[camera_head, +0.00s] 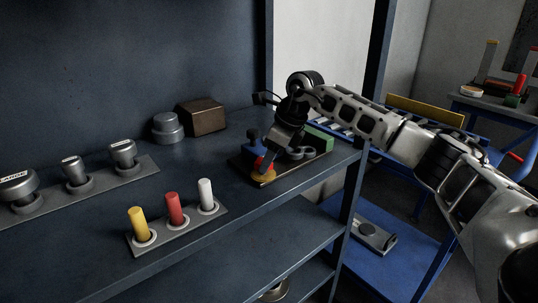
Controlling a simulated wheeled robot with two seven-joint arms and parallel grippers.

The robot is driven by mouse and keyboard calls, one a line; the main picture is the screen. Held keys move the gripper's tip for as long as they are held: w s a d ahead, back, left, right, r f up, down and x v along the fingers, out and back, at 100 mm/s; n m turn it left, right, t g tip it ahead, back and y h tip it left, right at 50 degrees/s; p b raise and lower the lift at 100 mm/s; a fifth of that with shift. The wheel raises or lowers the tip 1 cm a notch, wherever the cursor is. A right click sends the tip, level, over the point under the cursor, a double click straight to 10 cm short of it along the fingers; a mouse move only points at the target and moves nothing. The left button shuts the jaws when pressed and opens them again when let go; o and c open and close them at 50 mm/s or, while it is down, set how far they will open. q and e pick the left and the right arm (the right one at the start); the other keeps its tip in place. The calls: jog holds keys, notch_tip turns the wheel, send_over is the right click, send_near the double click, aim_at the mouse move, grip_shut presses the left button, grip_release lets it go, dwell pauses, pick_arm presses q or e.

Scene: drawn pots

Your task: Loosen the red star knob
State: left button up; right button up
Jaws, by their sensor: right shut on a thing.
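The red star knob (259,164) shows only as a small red patch, low on a dark board (238,166) at the right end of the dark shelf. A yellow part (265,174) lies just under and in front of it. My right gripper (267,162) reaches down from the right and is shut on the red knob, its fingers hiding most of it. My left gripper is not in view.
On the same board are a blue part (253,146) and a green block (319,138). A brown box (202,118) and a grey stepped cylinder (167,128) stand behind. Yellow, red and white pegs (173,208) stand in a plate at front left. An upright post (350,200) rises near my right arm.

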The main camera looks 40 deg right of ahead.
jog(key=shift+w+d+r+n+g+y+p, duration=0.15)
jog(key=shift+n+g+y+p, duration=0.15)
jog(key=shift+n, duration=1.3)
jog(key=o, duration=1)
jog(key=v, duration=1.5)
jog(key=shift+w+d+r, duration=0.15)
jog(key=shift+d+r, duration=0.2)
